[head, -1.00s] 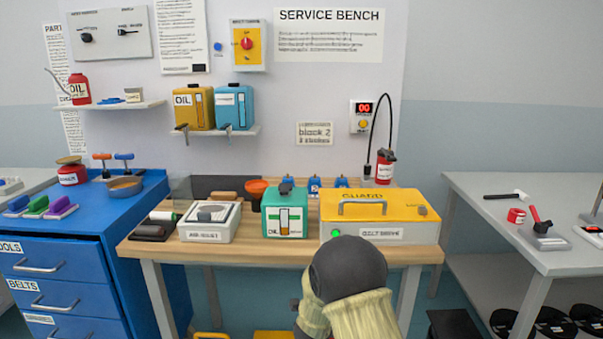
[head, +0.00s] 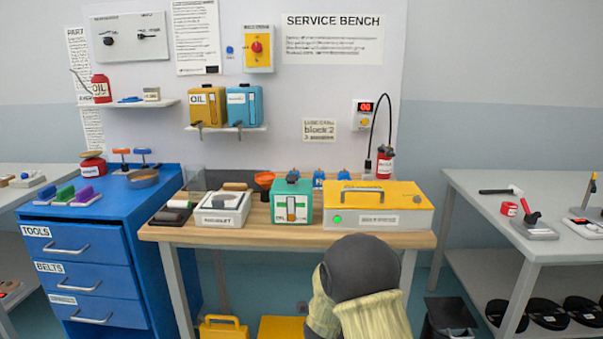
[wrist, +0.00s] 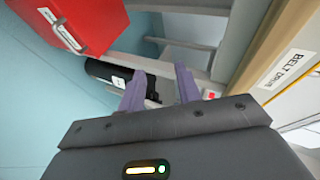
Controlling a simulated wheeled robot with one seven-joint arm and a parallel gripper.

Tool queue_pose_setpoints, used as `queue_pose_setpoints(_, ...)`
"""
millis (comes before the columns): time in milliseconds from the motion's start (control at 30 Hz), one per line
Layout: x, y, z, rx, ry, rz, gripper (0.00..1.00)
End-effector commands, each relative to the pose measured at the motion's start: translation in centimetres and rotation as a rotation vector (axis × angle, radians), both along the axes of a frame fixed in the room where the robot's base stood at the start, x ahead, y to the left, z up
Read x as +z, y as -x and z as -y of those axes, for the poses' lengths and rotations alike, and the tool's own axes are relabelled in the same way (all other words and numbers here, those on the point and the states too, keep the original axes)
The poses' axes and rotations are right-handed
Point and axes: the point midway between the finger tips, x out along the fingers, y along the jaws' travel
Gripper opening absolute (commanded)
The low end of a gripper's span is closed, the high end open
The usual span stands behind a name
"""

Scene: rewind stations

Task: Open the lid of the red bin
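A red box-like body (wrist: 85,22) shows at the upper left of the wrist view, cut off by the frame edge. It has a white label and a pale bar on its face. It may be the red bin, but I cannot tell where its lid is. No red bin shows in the head view. My gripper (wrist: 161,78) has two purple fingers held apart, with nothing between them. The red body lies to the left of the fingers and apart from them. In the head view, my own arm hides the gripper.
The wooden bench (head: 270,222) carries a yellow belt-drive guard (head: 405,207) and a green oil box (head: 291,200). A black bin (head: 448,318) stands on the floor between bench and grey table (head: 490,214). A blue drawer cabinet (head: 90,240) is left. A black cylinder (wrist: 112,73) shows near the fingers.

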Motion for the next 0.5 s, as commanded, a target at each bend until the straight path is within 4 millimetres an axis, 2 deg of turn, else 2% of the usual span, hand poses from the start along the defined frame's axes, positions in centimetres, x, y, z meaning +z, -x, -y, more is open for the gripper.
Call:
queue_pose_setpoints(267, 1.3, 1.5, -0.2, 0.154, 0.055, -0.119, 0.34)
queue_pose_setpoints(500, 2.8, 4.7, -0.3, 0.379, 0.149, -0.275, 0.34)
